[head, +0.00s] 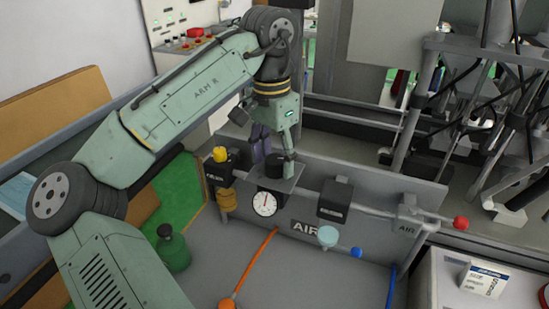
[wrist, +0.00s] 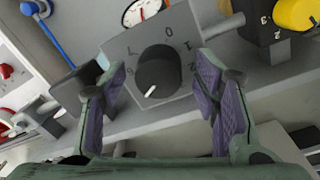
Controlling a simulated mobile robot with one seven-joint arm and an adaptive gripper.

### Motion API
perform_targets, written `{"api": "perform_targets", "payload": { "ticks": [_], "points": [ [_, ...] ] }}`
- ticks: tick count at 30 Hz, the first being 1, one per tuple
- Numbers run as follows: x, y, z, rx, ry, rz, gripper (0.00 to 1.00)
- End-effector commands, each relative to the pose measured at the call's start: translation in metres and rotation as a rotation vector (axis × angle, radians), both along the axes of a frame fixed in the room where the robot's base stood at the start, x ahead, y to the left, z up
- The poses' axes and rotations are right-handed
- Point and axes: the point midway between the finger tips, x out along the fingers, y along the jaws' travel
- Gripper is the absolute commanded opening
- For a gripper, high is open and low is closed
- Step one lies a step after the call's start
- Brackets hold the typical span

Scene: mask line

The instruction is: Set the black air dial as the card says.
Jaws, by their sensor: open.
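The black air dial (wrist: 158,68) sits on a grey plate with numbers around it in the wrist view. Its white pointer mark faces the lower left there, away from the 0. In the head view the dial (head: 274,166) is partly hidden by my gripper (head: 272,151). My gripper's purple-padded fingers (wrist: 161,76) are open, one on each side of the dial, with visible gaps in the wrist view. A white printed card (head: 484,279) stands at the lower right; its text is too small to read.
A round gauge (head: 264,204) is below the dial plate. A yellow knob (head: 220,154) stands to its left and a black block (head: 335,199) to its right. A red-ended lever (head: 460,223) is farther right. The grey bench front is mostly clear, with orange and blue hoses.

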Motion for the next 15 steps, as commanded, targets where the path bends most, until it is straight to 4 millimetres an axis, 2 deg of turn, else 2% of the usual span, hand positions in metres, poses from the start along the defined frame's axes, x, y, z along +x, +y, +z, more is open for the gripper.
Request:
{"api": "perform_targets", "payload": {
  "ticks": [15],
  "points": [
    [0.004, 0.003, 0.097, 0.002, -0.004, 0.004, 0.56]
  ]
}}
